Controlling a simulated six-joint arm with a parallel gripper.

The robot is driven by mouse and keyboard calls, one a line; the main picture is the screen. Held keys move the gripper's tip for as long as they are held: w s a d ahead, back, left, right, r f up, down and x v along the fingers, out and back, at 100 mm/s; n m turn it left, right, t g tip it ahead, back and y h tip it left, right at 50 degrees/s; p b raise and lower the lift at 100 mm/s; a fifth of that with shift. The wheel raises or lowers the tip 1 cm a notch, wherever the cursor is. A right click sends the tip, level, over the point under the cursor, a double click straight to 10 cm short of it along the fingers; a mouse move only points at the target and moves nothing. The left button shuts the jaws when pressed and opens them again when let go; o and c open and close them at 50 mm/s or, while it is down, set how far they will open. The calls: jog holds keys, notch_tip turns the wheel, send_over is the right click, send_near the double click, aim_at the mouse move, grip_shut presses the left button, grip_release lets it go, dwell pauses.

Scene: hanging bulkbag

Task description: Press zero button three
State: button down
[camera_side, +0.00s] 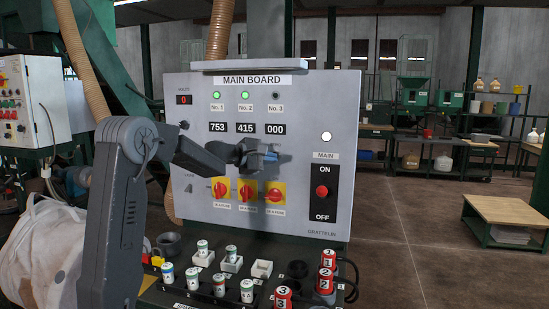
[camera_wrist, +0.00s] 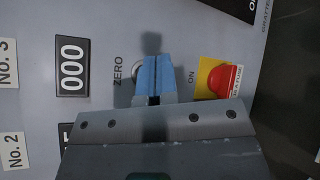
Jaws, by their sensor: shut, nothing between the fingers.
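The main board (camera_side: 300,90) stands upright with columns No. 1, No. 2 and No. 3. The No. 3 display (camera_side: 275,129) reads 000; it also shows in the wrist view (camera_wrist: 72,67). Beside it in the wrist view is the ZERO label, with the round metallic zero button three (camera_wrist: 137,71) mostly hidden behind my blue fingertips. My gripper (camera_side: 268,157) is shut and empty; its fingertips (camera_wrist: 157,72) are in front of that button. I cannot tell whether they touch it. In the side view my gripper hides the button.
Red-on-yellow rotary switches (camera_side: 247,192) sit just below my gripper. The third one (camera_wrist: 218,78) is close by in the wrist view. The main ON/OFF switch (camera_side: 322,192) is to the right. Numbered cylinders and cups (camera_side: 220,285) crowd the ledge below the board.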

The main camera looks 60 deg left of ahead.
jog(key=shift+s+d, duration=1.4)
jog(key=s+d+f+m+g+h, duration=0.1)
jog(key=s+d+m+g+h, duration=0.45)
jog(key=d, duration=0.85)
jog(key=s+d+f+m+g+y, duration=0.1)
jog(key=s+d+m+g, duration=0.1)
jog(key=d+m, duration=0.95)
jog(key=s+d+f+m+g+y, duration=0.1)
jog(key=s+d+f+m+y, duration=0.1)
jog(key=s, duration=0.5)
jog(key=s+d+f+m+g+y, duration=0.1)
jog(key=s+d+f+m, duration=0.3)
jog(key=s, duration=0.4)
jog(key=shift+d+f+m+y, duration=0.3)
jog(key=shift+f+m+y, duration=0.35)
jog(key=shift+f+m, duration=0.2)
